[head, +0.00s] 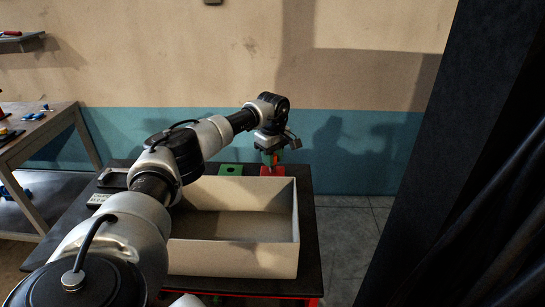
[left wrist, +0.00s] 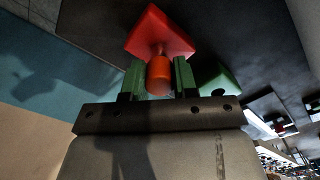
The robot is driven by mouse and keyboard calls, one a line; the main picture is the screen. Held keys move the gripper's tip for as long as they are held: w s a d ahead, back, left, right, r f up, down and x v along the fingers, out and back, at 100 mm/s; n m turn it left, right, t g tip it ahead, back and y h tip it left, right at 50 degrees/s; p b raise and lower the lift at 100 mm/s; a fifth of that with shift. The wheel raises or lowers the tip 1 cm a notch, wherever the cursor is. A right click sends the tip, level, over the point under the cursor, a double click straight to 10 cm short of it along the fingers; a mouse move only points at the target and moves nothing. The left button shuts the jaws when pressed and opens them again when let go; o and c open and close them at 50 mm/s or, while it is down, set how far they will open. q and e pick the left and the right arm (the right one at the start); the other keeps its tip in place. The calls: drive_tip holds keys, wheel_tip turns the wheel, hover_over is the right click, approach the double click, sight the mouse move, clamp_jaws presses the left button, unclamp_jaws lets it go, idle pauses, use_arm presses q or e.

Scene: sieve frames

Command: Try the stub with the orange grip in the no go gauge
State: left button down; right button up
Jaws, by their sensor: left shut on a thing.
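My left gripper (head: 270,157) is at the far edge of the dark table, pointing down over the red gauge block (head: 273,170). In the left wrist view its green-padded fingers (left wrist: 159,80) are shut on the stub's orange grip (left wrist: 159,75). A narrower part of the stub runs from the grip to the face of the red block (left wrist: 160,32). I cannot tell whether its tip is inside the hole or only against it. A green block (head: 230,169) with a dark hole stands beside the red one; it also shows in the left wrist view (left wrist: 215,80). My right gripper is out of view.
A large open cream box (head: 235,262) fills the table's middle, just in front of the gauge blocks. A dark device (head: 113,177) lies at the table's left. Another table (head: 30,125) stands at left. A dark curtain hangs at right.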

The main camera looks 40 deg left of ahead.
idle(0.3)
use_arm(q)
drive_tip(key=shift+r, duration=0.35)
idle(0.4)
drive_tip(key=shift+f, duration=0.2)
idle(0.6)
drive_tip(key=shift+f, duration=0.15)
drive_tip(key=shift+f, duration=0.1)
idle(0.7)
drive_tip(key=shift+r+p, duration=0.35)
drive_tip(key=shift+r, duration=0.1)
idle(0.7)
drive_tip(key=shift+f, duration=0.2)
